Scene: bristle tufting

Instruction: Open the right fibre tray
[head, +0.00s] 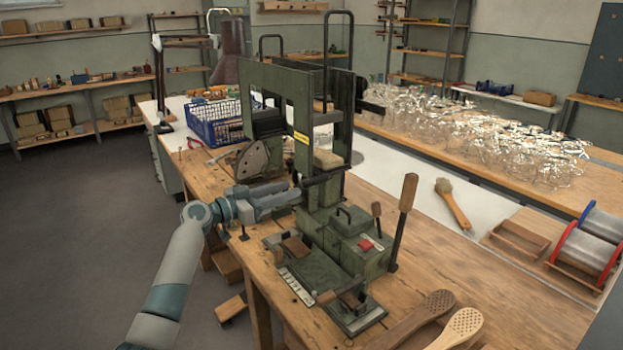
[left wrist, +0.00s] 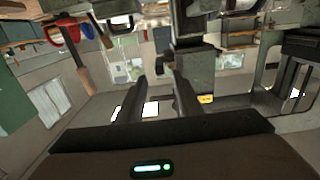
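A green tufting machine (head: 345,240) stands on the wooden bench, with a tall upright frame and a lower block with handles. A dark box (head: 266,122) sits in the frame's left side, and a dark part (head: 372,104) sticks out at its right. I cannot tell which part is the right fibre tray. My left gripper (head: 296,196) is at the machine's left front, close to a dark horizontal bar (head: 320,179). In the left wrist view its fingers (left wrist: 158,88) are apart with nothing seen held; a small dark knob (left wrist: 165,64) shows beyond them. My right gripper is not in view.
A blue crate (head: 215,125) stands behind the machine. A brush (head: 453,203), wooden paddles (head: 440,325) and red and blue spools (head: 590,245) lie to the right. An upright wooden-handled lever (head: 405,205) rises beside the machine.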

